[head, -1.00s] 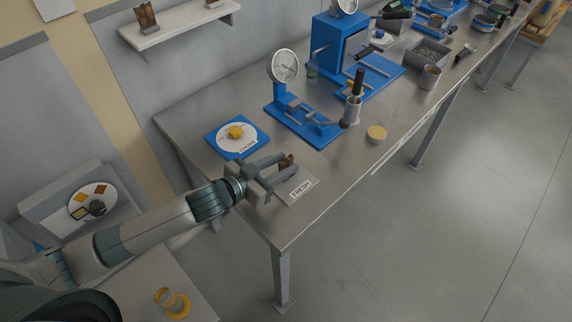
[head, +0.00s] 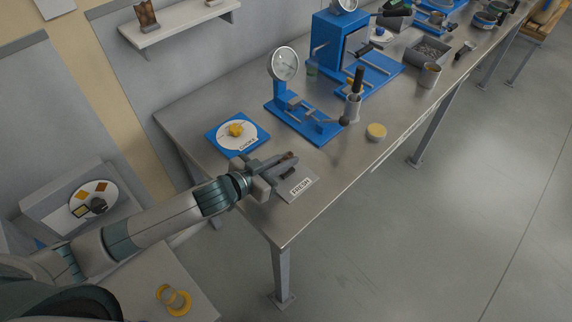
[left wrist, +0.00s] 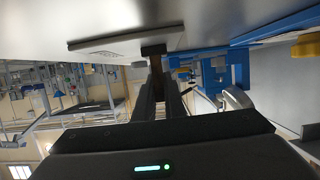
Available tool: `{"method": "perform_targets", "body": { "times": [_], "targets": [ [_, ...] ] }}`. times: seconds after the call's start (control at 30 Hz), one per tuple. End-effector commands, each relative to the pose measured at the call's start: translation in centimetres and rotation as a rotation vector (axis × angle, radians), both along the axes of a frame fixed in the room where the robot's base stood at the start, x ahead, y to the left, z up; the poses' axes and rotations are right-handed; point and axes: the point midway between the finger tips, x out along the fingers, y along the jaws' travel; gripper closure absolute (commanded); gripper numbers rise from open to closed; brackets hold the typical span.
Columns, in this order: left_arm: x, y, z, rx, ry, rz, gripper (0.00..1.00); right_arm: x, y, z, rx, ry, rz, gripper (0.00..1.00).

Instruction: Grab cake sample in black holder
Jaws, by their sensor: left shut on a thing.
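The brown cake sample (head: 284,157) is at the FRESH plate (head: 303,184) near the table's front left corner. My left gripper (head: 289,162) comes in from the left, low over this plate, with its fingers closed on the sample from both sides. In the left wrist view, a dark block (left wrist: 153,49), which looks like the holder, shows at the fingertips against the pale plate (left wrist: 110,41). The fingers hide most of the sample, and I cannot tell whether it is clear of the plate. My right gripper is not in view.
A blue board with a white disc (head: 224,141) and yellow lump (head: 236,129) lies behind the gripper. A blue gauge press (head: 285,68) stands further back. A round yellow-topped tin (head: 376,131) is to the right. The table's front edge is close by.

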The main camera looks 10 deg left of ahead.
Motion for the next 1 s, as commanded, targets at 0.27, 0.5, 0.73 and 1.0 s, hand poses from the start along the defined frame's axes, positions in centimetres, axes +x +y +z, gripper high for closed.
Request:
{"method": "perform_targets", "body": {
  "times": [0.27, 0.5, 0.73, 1.0],
  "targets": [
    [0.0, 0.0, 0.4, 0.000, -0.002, 0.001, 1.00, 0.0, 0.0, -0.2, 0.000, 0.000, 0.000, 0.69],
    [0.1, 0.0, 2.6, -0.001, -0.004, -0.001, 1.00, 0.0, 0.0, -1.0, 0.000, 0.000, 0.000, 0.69],
    [0.0, -2.5, 5.4, -0.006, -0.005, -0.004, 1.00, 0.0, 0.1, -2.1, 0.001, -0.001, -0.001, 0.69],
    [0.0, -7.7, 8.5, -0.006, -0.005, -0.004, 1.00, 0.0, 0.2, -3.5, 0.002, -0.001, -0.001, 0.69]
  ]
}}
